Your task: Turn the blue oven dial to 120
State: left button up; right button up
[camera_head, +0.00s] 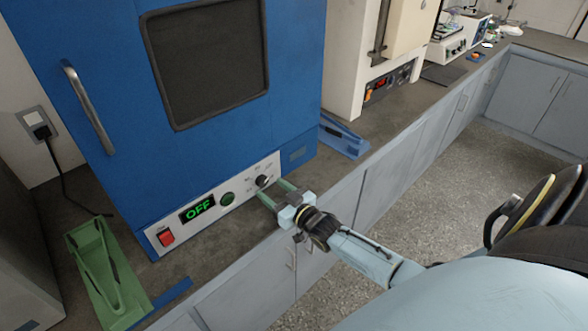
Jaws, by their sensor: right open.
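The blue oven (295,60) stands on the dark counter with its door shut. Its light control panel (240,187) runs along the bottom front. The black dial (262,181) sits near the panel's right end, with small markings around it; I cannot read its setting. The display (197,208) shows OFF in green. A red switch (167,238) is at the left and a dark green button (227,199) is beside the dial. My right gripper (272,191) is open, its two fingers pointing at the panel just below and right of the dial. My left gripper is not in view.
A green tray-like holder (95,265) lies on the counter at the left, and a blue one (343,137) lies right of the oven. A beige machine (345,60) stands further right. The counter's front edge runs below my right gripper.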

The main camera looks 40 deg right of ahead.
jog(key=s, duration=1)
jog(key=shift+s+d+p, duration=0.2)
jog(key=shift+d+p, duration=0.2)
